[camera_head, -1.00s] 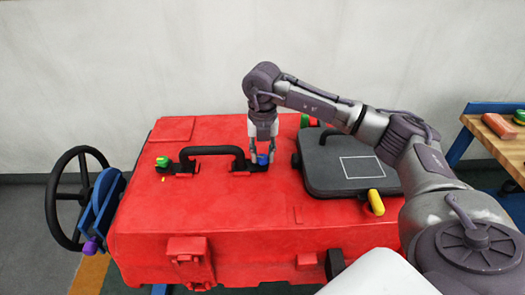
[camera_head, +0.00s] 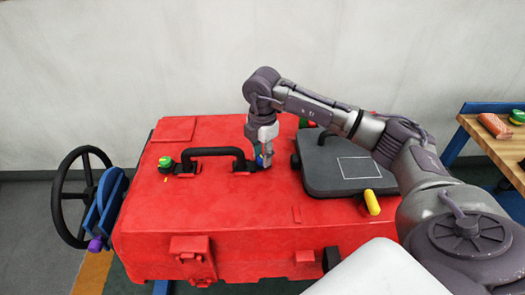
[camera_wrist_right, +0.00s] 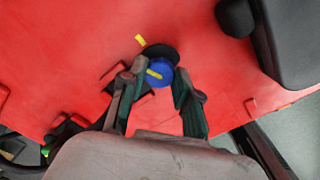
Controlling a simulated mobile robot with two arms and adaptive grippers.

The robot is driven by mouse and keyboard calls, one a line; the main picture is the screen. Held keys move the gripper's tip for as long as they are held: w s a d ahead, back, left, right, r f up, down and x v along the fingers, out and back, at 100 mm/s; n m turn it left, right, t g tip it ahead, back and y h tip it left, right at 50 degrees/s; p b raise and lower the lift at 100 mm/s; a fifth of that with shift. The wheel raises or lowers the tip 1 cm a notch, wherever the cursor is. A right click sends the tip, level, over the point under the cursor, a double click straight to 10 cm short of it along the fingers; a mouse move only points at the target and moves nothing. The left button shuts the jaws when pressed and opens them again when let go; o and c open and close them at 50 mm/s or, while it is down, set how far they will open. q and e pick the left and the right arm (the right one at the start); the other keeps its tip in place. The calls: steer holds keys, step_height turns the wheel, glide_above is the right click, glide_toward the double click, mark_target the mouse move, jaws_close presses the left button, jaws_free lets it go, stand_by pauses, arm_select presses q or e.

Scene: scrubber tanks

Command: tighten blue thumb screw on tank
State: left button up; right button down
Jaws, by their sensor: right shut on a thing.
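The blue thumb screw (camera_wrist_right: 160,74) with a yellow stripe sits on a black round base on top of the red tank (camera_head: 150,222). My right gripper (camera_wrist_right: 159,78) points down over the tank and is shut on the blue thumb screw, one finger on each side of it. In the head view the right gripper (camera_head: 262,158) stands just right of the black handle (camera_head: 212,152) and mostly hides the screw. A green thumb screw (camera_head: 165,162) is at the handle's left end. My left gripper is not in view.
A black handwheel (camera_head: 80,195) with a blue bracket (camera_head: 105,205) is at the tank's left. A wooden bench (camera_head: 498,145) stands far right.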

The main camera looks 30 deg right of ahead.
steer(key=shift+w+r+m+p, duration=0.15)
steer(key=shift+m+p, duration=0.15)
steer(key=shift+m, duration=0.7)
steer(key=shift+r+m+p, duration=0.15)
steer(key=shift+m+p, duration=0.15)
steer(key=shift+m, duration=0.7)
steer(key=c, duration=1)
jaws_free()
steer(key=shift+o, duration=0.9)
steer(key=shift+a+f, duration=0.1)
step_height(320, 180, up, 12)
